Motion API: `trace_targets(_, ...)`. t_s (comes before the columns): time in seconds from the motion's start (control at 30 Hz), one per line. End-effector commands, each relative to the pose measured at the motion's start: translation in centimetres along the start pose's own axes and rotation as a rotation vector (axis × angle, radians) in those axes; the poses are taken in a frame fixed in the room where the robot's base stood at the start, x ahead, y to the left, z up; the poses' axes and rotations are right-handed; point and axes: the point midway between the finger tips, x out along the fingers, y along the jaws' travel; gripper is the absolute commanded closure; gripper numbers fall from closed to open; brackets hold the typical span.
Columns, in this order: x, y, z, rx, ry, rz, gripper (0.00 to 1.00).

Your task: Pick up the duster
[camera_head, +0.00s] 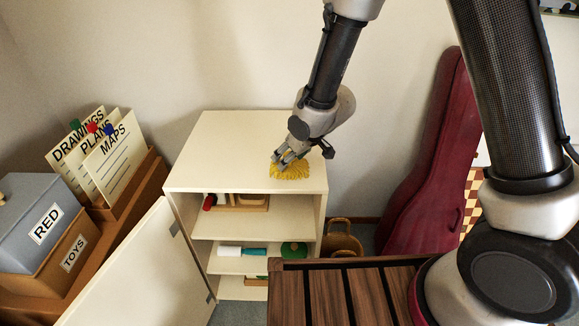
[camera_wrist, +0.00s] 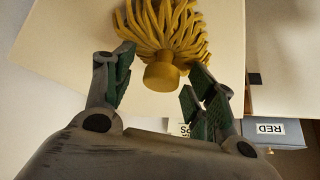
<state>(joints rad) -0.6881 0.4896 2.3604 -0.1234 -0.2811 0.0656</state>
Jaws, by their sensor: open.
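The duster (camera_head: 291,172) is a yellow, shaggy thing on top of the cream cabinet (camera_head: 226,140). In the wrist view the duster (camera_wrist: 161,38) shows stringy yellow strands and a short round yellow knob facing my gripper. My gripper (camera_head: 283,160) is at the duster, above the cabinet top, and partly hides it in the head view. In the wrist view my gripper (camera_wrist: 160,78) is open, with one finger on each side of the knob. I see space between the knob and the right finger. Whether the left finger touches the strands I cannot tell.
The cabinet's door (camera_head: 140,270) stands open, and its shelves hold several small items. Labelled boxes (camera_head: 48,223) and file cards (camera_head: 117,160) stand at the left. A red instrument case (camera_head: 430,165) leans on the wall at the right. The cabinet top's left part is clear.

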Motion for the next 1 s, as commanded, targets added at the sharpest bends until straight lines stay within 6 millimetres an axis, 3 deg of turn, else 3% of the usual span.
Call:
trace_targets(0.2, 0.1, 0.0, 0.0, 0.000, 0.000, 0.000, 0.44)
trace_targets(0.47, 0.1, 0.0, 0.0, 0.000, 0.000, 0.000, 0.91)
trace_targets(0.57, 0.1, 0.0, 0.0, 0.000, 0.000, 0.000, 0.99)
trace_targets(0.83, -0.3, 0.0, -0.2, 0.000, 0.001, 0.000, 0.99)
trace_targets(1.0, -2.0, 0.0, -1.4, -0.001, 0.004, 0.000, 0.99)
